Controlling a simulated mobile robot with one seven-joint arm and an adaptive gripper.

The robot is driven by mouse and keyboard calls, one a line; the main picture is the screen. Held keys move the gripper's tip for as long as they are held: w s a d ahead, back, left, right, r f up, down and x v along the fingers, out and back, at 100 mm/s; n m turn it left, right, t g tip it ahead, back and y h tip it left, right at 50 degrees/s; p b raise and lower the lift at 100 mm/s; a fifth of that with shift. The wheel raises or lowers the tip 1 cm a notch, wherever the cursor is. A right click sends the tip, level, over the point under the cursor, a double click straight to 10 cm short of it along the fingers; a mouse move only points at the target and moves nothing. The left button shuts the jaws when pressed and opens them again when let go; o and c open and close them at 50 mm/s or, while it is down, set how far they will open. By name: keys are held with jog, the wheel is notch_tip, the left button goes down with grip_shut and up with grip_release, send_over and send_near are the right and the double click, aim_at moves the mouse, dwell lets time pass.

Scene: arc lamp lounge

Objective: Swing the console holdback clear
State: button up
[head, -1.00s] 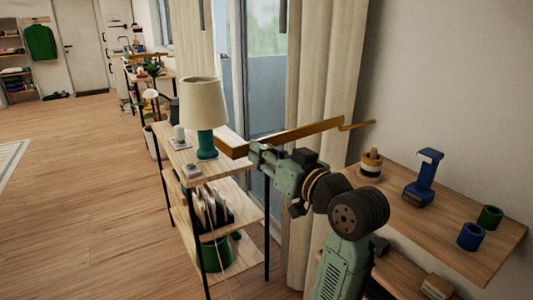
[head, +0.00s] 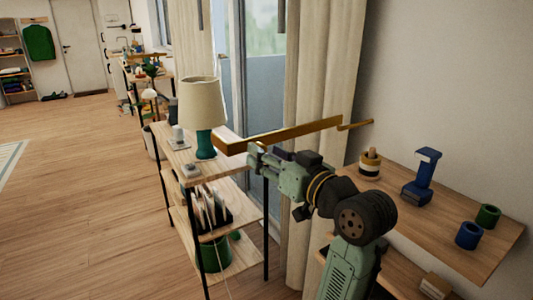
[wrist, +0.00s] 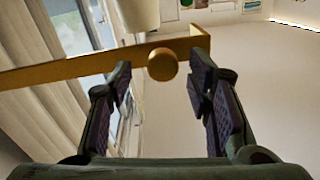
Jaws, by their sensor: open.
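The holdback is a long brass-coloured bar (head: 290,132) that runs from a bent end by the wall and curtain toward the table lamp. My gripper (head: 254,158) is just below and in front of the bar's lamp-side part. In the wrist view the bar (wrist: 70,70) crosses the picture, with a round brass knob (wrist: 163,64) facing me. My gripper (wrist: 160,75) is open, with one finger at each side of the knob. I cannot tell whether either finger touches it. The knob is hidden in the head view.
A table lamp (head: 203,105) stands on a wooden shelf unit (head: 222,157) close to the bar's end. Cream curtains (head: 318,70) hang behind the bar. At right, a wall shelf (head: 455,215) holds a blue stand (head: 423,178) and cups. Open floor lies at left.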

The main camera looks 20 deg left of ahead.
jog(key=v, duration=1.1)
